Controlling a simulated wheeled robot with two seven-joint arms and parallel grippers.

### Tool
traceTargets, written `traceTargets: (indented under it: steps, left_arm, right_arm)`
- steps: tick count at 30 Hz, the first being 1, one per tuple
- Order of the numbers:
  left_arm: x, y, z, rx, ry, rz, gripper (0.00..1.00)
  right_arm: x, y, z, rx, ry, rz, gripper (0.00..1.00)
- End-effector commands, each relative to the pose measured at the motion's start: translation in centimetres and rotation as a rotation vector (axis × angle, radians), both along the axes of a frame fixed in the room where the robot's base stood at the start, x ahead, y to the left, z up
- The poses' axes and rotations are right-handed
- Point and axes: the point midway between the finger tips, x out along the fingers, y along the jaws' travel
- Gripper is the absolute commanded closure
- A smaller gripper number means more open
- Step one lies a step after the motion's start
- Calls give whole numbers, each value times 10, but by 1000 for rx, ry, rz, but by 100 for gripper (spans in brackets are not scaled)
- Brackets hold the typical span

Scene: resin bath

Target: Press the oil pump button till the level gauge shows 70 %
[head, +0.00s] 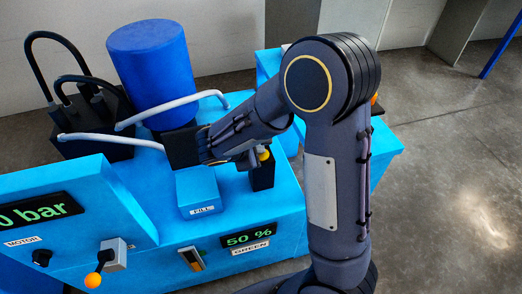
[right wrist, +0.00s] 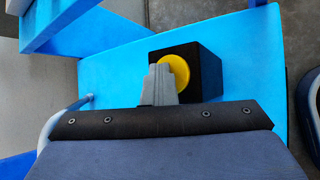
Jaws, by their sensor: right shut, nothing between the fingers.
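A round yellow button (right wrist: 177,68) sits on a black box (right wrist: 200,75) in the right wrist view. In the head view the yellow button (head: 263,155) shows partly behind my right gripper (head: 247,157), on the black box (head: 262,178). My right gripper is shut and empty. In the right wrist view its fingertips (right wrist: 160,70) overlap the button's left edge; I cannot tell whether they touch it. The level gauge (head: 249,238) on the blue front panel reads 50 %. My left gripper is not in view.
A blue box labelled FILL (head: 198,192) stands left of the black box. A blue cylinder (head: 150,65), grey hoses (head: 172,110) and a black block with cables (head: 95,120) are behind. A bar display (head: 40,210) and an orange-knobbed lever (head: 93,280) are at the front left.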

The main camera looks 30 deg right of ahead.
Motion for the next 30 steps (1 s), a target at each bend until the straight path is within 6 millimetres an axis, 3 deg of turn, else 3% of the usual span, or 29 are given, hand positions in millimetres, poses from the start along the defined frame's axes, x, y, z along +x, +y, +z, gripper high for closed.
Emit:
traceTargets:
  steps: [7, 19, 30]
  left_arm:
    - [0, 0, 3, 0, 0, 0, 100]
    - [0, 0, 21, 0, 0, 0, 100]
    - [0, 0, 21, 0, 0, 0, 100]
  right_arm:
    - [0, 0, 3, 2, 2, 0, 100]
    - [0, 0, 26, 2, 1, -1, 100]
    - [0, 0, 27, 0, 1, -1, 100]
